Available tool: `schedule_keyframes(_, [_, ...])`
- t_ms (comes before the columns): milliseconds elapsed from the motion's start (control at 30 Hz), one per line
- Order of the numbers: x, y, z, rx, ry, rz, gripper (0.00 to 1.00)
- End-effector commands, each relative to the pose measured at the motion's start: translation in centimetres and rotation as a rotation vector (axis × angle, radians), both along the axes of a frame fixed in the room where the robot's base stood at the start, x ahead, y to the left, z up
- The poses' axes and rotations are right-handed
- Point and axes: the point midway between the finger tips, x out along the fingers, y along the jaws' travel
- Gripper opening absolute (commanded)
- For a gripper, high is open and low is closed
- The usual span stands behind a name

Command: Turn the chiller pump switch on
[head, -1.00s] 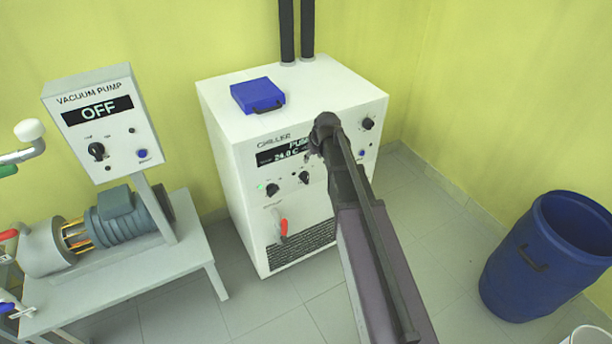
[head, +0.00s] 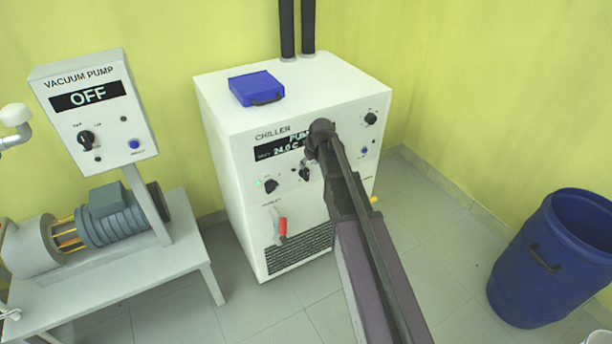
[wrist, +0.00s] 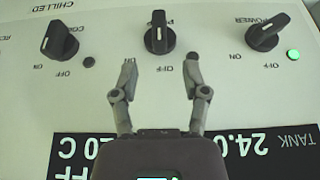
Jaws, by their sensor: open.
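The white chiller (head: 225,150) stands against the yellow wall. In the wrist view its panel appears upside down. The middle black knob (wrist: 158,35), whose label is only partly readable and starts with P, stands with its grip upright in that view. My gripper (wrist: 160,64) is open and empty, with its two fingertips spread just below this knob on either side, not visibly touching it. The power knob (wrist: 265,35) is to the right, with a lit green lamp (wrist: 293,54). The black display (wrist: 240,152) reads TANK 24.0. In the head view my arm hides part of the panel.
Another black knob (wrist: 60,40) is at the left, with a dark lamp (wrist: 88,61). A red-handled valve (head: 281,228) is low on the chiller front. The vacuum pump box (head: 95,110) reads OFF. A blue barrel (head: 550,260) stands at the right.

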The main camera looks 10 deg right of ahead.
Motion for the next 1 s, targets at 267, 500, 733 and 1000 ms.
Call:
schedule_keyframes(267, [0.9, 0.2, -2.6, 0.0, 0.0, -0.001, 0.59])
schedule_keyframes(500, [1.6, 0.4, -4.2, 0.0, 0.0, -0.001, 0.59])
schedule_keyframes(733, [1.9, 0.5, -5.0, -0.001, 0.0, -0.001, 0.59])
schedule_keyframes(1000, [2.0, 0.6, -5.0, -0.001, 0.0, -0.001, 0.59])
